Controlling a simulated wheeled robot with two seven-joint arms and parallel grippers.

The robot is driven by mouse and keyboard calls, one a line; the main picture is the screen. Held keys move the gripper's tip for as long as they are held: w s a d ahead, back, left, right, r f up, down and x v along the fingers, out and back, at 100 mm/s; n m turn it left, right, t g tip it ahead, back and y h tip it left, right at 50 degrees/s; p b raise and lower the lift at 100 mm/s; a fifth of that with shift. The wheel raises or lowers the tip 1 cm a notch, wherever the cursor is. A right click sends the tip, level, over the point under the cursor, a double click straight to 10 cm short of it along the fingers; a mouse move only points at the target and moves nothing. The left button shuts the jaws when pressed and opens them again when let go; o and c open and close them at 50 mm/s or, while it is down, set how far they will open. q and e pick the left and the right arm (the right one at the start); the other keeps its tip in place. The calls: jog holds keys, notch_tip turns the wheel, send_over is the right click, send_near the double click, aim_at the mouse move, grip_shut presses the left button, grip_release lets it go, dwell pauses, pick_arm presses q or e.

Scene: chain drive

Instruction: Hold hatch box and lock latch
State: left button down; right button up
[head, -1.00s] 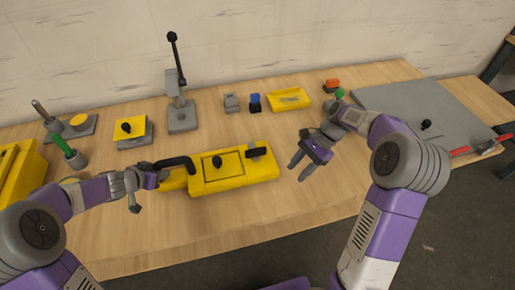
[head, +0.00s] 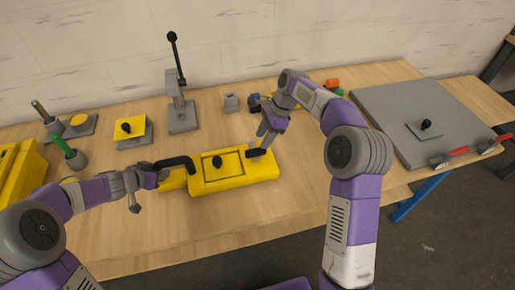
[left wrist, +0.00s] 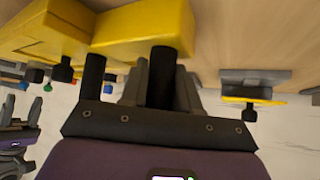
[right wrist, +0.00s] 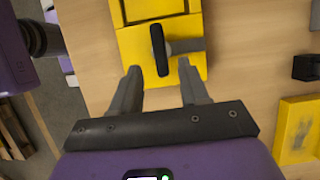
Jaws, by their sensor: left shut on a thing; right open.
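The yellow hatch box (head: 235,176) lies on the table, with a black-knobbed hatch lid (head: 217,162) on top. At its right end is the latch, a black handle (head: 257,152) beside a grey piece (right wrist: 186,46). A black bar handle (head: 178,162) stands at the box's left end. My left gripper (head: 158,173) is shut on this handle, which shows between its fingers in the left wrist view (left wrist: 161,78). My right gripper (head: 264,140) is open over the latch end. In the right wrist view its fingers (right wrist: 160,88) are spread either side of the black latch handle, apart from it.
Behind stand a grey lever press (head: 181,110), a yellow-topped block (head: 130,128) and a small grey block (head: 231,102). A grey plate (head: 410,110) with a black knob and red-handled clamps is at right. The table in front of the box is clear.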

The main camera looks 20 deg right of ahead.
aim_at(257, 149)
jog(key=x, duration=0.6)
jog(key=shift+a+f, duration=0.1)
jog(key=shift+f, duration=0.05)
jog(key=shift+c, duration=0.2)
grip_shut()
